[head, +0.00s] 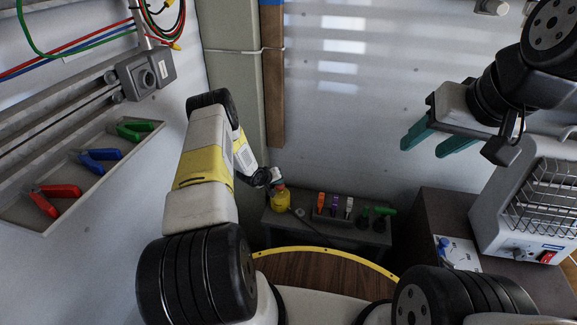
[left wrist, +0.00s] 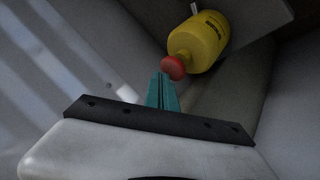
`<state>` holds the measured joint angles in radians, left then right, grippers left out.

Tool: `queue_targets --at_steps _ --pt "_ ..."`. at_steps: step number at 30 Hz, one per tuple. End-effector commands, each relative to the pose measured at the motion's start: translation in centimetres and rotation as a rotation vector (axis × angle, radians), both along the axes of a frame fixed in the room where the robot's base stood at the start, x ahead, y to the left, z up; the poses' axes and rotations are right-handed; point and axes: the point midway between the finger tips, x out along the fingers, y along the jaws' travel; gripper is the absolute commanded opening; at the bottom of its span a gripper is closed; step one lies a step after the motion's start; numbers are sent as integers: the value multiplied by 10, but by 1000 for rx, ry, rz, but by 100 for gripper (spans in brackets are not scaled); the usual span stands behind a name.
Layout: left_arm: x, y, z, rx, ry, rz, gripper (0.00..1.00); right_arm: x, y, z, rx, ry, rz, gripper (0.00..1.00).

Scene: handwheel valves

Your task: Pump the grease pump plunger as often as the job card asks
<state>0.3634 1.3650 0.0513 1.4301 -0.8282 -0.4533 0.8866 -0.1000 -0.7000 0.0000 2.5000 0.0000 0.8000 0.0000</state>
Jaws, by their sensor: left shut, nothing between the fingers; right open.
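The grease pump (head: 281,200) is a small yellow bottle on the grey shelf, partly hidden behind my left wrist in the head view. In the left wrist view its yellow body (left wrist: 205,40) shows with a round red plunger knob (left wrist: 173,68) on its end. My left gripper (left wrist: 163,80) is shut and empty. Its teal fingertips are right at the red knob; I cannot tell whether they touch it. My right gripper (head: 428,143) is open and empty, raised at the right, far from the pump. A white sheet (head: 460,253) lies at the right; its marks are unreadable.
The grey shelf (head: 330,231) also holds several markers and green-handled tools beside the pump. A grey machine with a wire basket (head: 540,200) stands on a dark cabinet at the right. A wall tray (head: 95,180) at the left holds pliers. The back wall's middle is clear.

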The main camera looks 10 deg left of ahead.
Motion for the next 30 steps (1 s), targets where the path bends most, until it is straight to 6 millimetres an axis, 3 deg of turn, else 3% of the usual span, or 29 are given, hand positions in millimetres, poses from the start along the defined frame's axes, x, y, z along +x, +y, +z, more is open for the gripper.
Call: queue_targets --at_steps 22,30 --pt "0 0 -7 0 1 -1 0 0 0 0 0 0 0 49" --pt "0 0 2 0 0 0 0 0 0 0 0 0 0 49"
